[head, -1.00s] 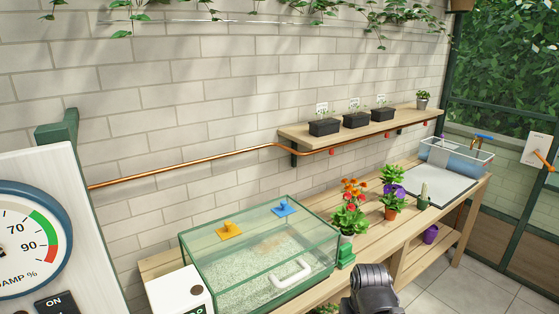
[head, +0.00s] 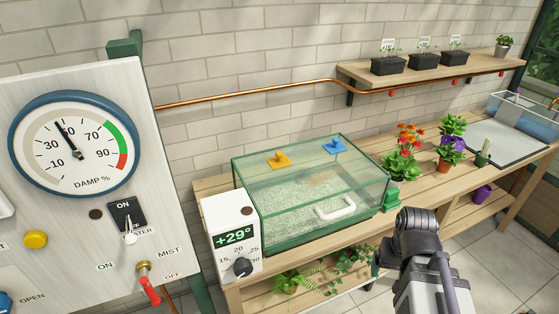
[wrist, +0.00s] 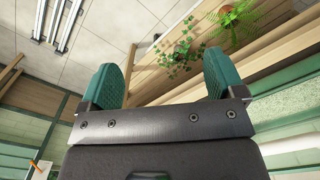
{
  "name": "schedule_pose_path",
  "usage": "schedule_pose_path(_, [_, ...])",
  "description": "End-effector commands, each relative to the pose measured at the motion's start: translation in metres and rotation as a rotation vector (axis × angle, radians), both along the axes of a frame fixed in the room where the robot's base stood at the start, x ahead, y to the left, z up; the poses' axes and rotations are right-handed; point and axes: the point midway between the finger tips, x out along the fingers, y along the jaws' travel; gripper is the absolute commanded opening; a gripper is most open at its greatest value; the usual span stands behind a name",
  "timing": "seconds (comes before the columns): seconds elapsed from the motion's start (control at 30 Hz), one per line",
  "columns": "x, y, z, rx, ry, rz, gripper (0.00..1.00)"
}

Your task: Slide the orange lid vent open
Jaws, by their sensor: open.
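The orange lid vent (head: 279,160) is a small plate with a raised knob on the clear lid of the glass gravel case (head: 310,234). It lies toward the back left of the lid, left of a similar blue vent (head: 334,146). How far the orange vent is slid cannot be told at this size. In the wrist view my gripper (wrist: 162,85) is open, with two green fingers wide apart and nothing between them. In the head view my arm is at the lower right, in front of the bench; the fingers are not visible there.
A white thermostat box (head: 231,234) stands at the case's left end. Flowering pots (head: 401,163) stand right of the case. A copper pipe (head: 250,92) runs along the wall.

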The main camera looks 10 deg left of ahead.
Motion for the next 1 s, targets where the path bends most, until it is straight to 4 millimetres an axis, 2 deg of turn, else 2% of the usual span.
schedule_pose_path(0.47, [0.0, 0.0, 0.0, 0.0, 0.0, 0.0, 0.88])
schedule_pose_path(0.5, [0.0, 0.0, 0.001, 0.0, 0.0, 0.001, 0.84])
schedule_pose_path(0.57, [0.0, 0.004, 0.009, 0.0, 0.0, 0.01, 0.79])
schedule_pose_path(0.67, [0.008, 0.026, 0.046, 0.0, 0.0, 0.063, 0.69])
schedule_pose_path(0.77, [0.059, 0.078, 0.107, 0.0, -0.001, 0.165, 0.6])
schedule_pose_path(0.8, [0.088, 0.109, 0.134, 0.0, -0.001, 0.21, 0.56])
schedule_pose_path(0.87, [0.134, 0.164, 0.172, 0.0, -0.001, 0.269, 0.51])
schedule_pose_path(0.9, [0.163, 0.203, 0.194, 0.0, -0.001, 0.299, 0.51])
schedule_pose_path(1.0, [0.223, 0.298, 0.232, 0.0, -0.001, 0.343, 0.51])
